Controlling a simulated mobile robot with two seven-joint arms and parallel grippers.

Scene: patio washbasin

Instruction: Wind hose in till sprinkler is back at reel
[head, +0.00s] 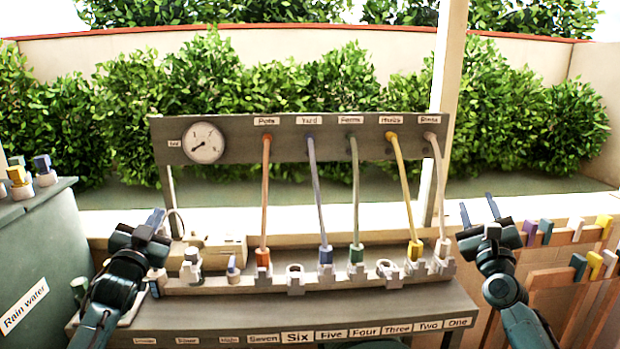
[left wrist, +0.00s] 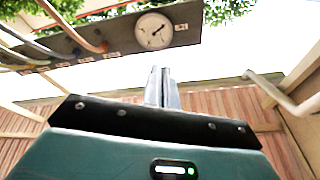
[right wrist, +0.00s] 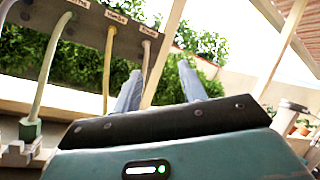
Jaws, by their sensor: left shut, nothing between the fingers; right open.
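Several coloured hoses hang from a grey panel (head: 350,125) to a rail of connectors on the bench: an orange hose (head: 265,195), a blue hose (head: 316,195), a green hose (head: 355,200), a yellow hose (head: 403,190) and a pale pink hose (head: 438,185). I cannot pick out a reel or a sprinkler in any view. My left gripper (head: 155,218) is shut and empty, left of the panel, above the bench's left end. Its closed fingers show in the left wrist view (left wrist: 165,85). My right gripper (head: 479,210) is open and empty, right of the pale pink hose.
A round gauge (head: 203,143) is on the panel's left. The bench (head: 200,322) has number labels along its front. A green rain water tank (head: 40,260) stands at the left. Wooden boards with coloured clips (head: 560,280) stand at the right. A post (head: 447,80) rises behind the panel.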

